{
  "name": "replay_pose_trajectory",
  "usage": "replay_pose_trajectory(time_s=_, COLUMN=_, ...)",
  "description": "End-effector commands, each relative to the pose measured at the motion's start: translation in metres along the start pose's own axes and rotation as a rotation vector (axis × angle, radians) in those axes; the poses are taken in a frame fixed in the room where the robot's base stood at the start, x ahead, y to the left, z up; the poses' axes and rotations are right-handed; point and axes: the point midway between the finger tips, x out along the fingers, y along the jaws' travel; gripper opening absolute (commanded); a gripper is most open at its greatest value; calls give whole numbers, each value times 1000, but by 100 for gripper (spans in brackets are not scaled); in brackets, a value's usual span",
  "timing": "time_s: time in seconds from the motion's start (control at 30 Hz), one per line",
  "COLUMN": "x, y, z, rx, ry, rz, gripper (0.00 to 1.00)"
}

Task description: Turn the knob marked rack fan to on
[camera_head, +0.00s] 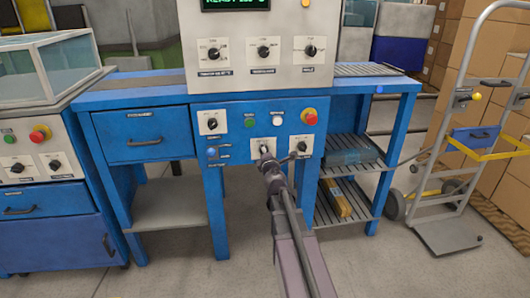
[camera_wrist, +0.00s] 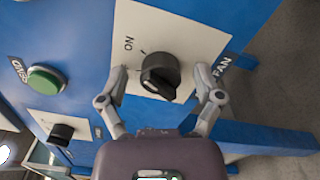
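The black knob (camera_wrist: 160,76) sits on a cream plate (camera_wrist: 178,28) in the wrist view, with "ON" printed at its upper left. A label ending in "FAN" (camera_wrist: 222,68) shows at the right, its other part hidden by a finger. The knob's raised ridge slants toward the lower right, away from the "ON" print. My gripper (camera_wrist: 161,82) is open, one finger on either side of the knob; I cannot tell whether they touch it. In the head view my gripper (camera_head: 267,162) is at the lower middle of the blue panel and partly covers the knob's plate (camera_head: 257,142).
A green button (camera_wrist: 45,80) and another black knob (camera_wrist: 62,132) lie to the left in the wrist view. The head view shows a red button (camera_head: 309,116) and another knob (camera_head: 301,147) close by. A hand truck (camera_head: 450,190) stands at the right.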

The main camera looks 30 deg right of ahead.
Motion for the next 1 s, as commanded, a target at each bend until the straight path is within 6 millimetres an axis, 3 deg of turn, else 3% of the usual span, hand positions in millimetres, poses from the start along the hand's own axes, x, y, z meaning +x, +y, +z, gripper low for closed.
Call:
replay_pose_trajectory(time_s=0.37, x=-8, y=0, z=0, rx=-1, ry=0, rz=0, gripper=84)
replay_pose_trajectory(time_s=0.8, x=-60, y=0, z=0, rx=-1, ry=-1, rz=0, gripper=84)
replay_pose_trajectory(time_s=1.0, x=-74, y=0, z=0, rx=0, ry=0, rz=0, gripper=84)
